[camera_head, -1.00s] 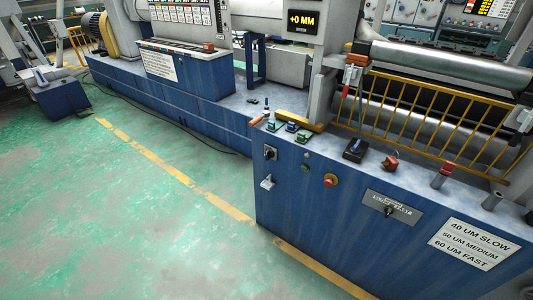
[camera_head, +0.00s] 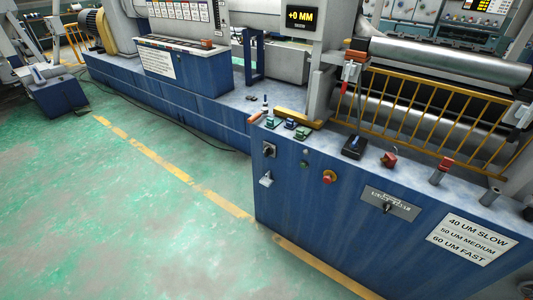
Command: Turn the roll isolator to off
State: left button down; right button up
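A blue machine cabinet (camera_head: 330,215) with controls on its front face stands at the right. A black rotary switch on a light plate (camera_head: 269,150) is at the upper left of that face. Below it hangs a pale lever or padlock-like part (camera_head: 265,179). A grey plate with a black rotary knob (camera_head: 388,207) is further right; its lettering is too small to read. I cannot tell from labels which control is the roll isolator, nor its setting. Neither of my grippers is in view.
A red push button (camera_head: 329,177) sits between the switches. A black box (camera_head: 354,147), a red control (camera_head: 389,160) and several green-based switches are on the cabinet top. A yellow guard rail (camera_head: 430,115) fronts the rollers. Green floor (camera_head: 130,220) at left is clear.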

aim_at(268, 150)
jog(key=i+j+z, duration=0.2)
jog(key=z, duration=0.25)
jog(key=i+j+z, duration=0.2)
jog(key=z, duration=0.25)
